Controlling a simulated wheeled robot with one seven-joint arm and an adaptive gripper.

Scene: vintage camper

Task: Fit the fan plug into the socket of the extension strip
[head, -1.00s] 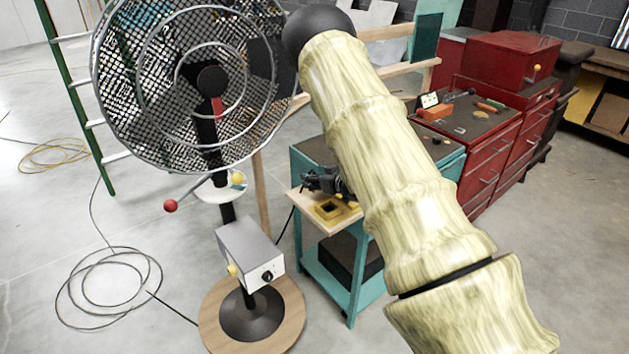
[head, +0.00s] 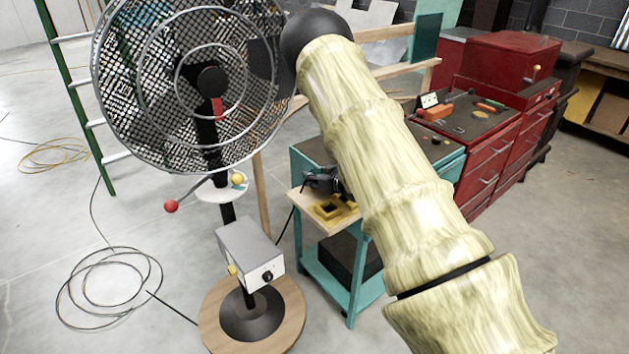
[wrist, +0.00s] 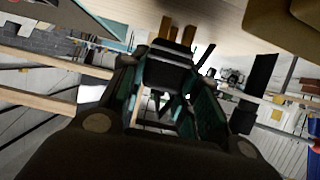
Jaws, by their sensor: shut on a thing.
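The tall fan (head: 210,80) stands at the left of the head view. A dark plug (wrist: 168,72) with brass prongs (wrist: 177,35) is between the jaws of my gripper (wrist: 168,100) in the wrist view. The gripper is shut on it, with the prongs pointing up in that picture. In the head view my gripper (head: 322,182) is above a wooden board, just behind a yellow block (head: 335,208) with a dark square opening, possibly the socket. My arm hides part of this area. Whether the prongs touch anything cannot be told.
The wooden board (head: 312,220) sticks out from a teal cart (head: 352,285). A black cord (head: 287,226) runs between fan and cart. Red tool cabinets (head: 490,150) stand at the right, a green ladder (head: 75,95) at the left. A coiled cable (head: 100,290) lies on the floor.

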